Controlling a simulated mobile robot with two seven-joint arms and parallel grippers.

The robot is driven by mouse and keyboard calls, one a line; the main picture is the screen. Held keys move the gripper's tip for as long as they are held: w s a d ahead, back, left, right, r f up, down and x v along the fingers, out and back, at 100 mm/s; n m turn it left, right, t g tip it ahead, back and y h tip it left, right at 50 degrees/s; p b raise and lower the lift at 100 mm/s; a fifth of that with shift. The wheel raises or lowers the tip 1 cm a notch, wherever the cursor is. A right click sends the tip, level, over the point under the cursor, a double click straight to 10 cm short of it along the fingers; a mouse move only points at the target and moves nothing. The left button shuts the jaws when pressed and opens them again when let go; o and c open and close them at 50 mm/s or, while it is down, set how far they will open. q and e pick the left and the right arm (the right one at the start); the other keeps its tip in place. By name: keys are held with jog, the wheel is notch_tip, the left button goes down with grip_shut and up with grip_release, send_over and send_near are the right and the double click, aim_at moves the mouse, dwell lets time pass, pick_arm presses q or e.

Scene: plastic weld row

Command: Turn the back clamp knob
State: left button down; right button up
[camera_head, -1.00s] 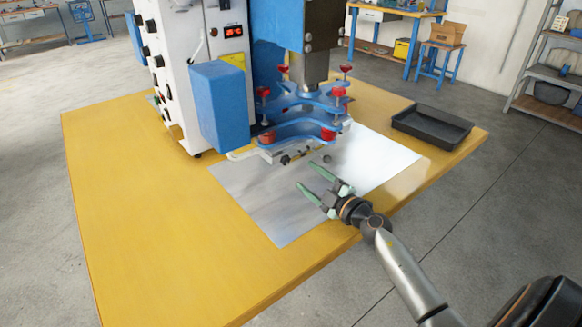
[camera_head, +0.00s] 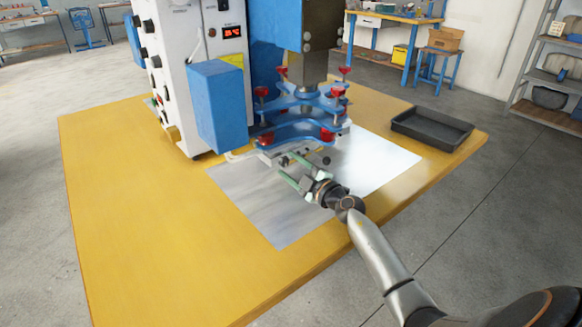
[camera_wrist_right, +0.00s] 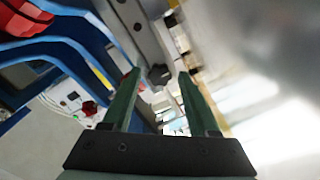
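The welding machine's blue clamp fixture (camera_head: 295,133) carries several red knobs and stands on a pale base with small dark knobs at its front. One dark knob (camera_head: 326,160) shows right of my fingers. I cannot tell which knob is the back clamp knob. My right gripper (camera_head: 284,163) is open, its green fingers reaching toward the fixture's lower front edge. In the right wrist view, a dark knob (camera_wrist_right: 158,75) shows between the open fingertips; I cannot tell whether they touch it. My left gripper is not in view.
A metal sheet (camera_head: 255,205) lies under the fixture on the yellow table (camera_head: 130,220). A black tray (camera_head: 432,137) sits at the table's right. A blue box (camera_head: 218,105) and the white machine cabinet (camera_head: 180,70) stand left of the fixture. The table's left side is clear.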

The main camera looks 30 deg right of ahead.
jog(key=c, duration=0.5)
grip_shut()
